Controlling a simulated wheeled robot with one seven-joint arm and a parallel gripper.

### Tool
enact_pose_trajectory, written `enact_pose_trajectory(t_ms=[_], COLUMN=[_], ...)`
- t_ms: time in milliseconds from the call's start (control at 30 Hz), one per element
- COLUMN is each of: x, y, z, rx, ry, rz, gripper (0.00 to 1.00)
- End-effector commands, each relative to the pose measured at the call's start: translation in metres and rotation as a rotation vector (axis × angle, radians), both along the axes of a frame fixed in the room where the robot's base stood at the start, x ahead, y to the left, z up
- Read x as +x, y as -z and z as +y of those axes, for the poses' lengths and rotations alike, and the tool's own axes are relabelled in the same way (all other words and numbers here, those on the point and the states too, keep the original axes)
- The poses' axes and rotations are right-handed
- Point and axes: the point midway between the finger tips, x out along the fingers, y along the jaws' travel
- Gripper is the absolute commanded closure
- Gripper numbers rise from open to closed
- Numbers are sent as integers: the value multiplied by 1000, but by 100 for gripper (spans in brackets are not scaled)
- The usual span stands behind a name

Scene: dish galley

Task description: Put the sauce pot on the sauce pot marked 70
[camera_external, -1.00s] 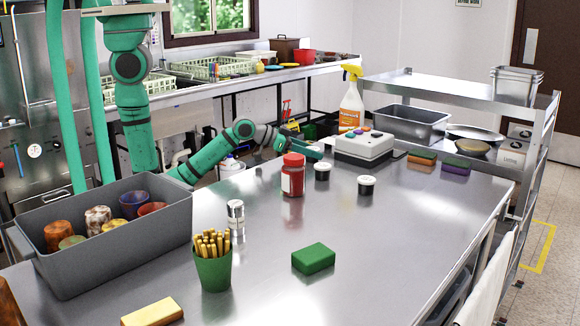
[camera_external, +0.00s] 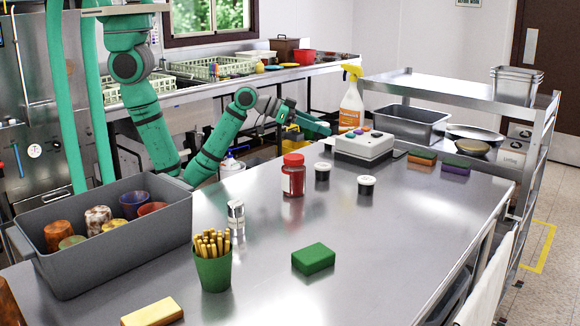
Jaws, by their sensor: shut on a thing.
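My gripper (camera_external: 322,127) is in the air above the far edge of the steel table, left of the spray bottle. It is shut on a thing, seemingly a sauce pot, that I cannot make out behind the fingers. Two dark sauce pots with pale lids stand upright on the table, apart from each other: one (camera_external: 322,173) just right of the red-lidded jar, the other (camera_external: 366,187) farther right and nearer the camera. Both are below and nearer the camera than my gripper. Any marks on their lids are too small to read.
A red-lidded jar (camera_external: 293,178) stands left of the pots. A white box with coloured buttons (camera_external: 362,149) and a spray bottle (camera_external: 352,103) stand behind them. Sponges (camera_external: 422,158) lie at right. A grey bin (camera_external: 115,240) with cups is at left. The table's right front is clear.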

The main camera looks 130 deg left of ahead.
Motion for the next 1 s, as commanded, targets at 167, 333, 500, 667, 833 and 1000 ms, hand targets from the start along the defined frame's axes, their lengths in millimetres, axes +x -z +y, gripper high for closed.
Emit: enact_pose_trajectory(t_ms=[167,333,500,667,833,1000], x=[34,43,43,43,43,43], y=[-9,4,25,39,63,70], z=[-32,-43,-43,-43,-43,-43], rx=[2,-1,0,0,0,2], ry=[86,113,113,111,112,112], rz=[0,6,5,4,4,1], gripper=[80,80,80,80,80,80])
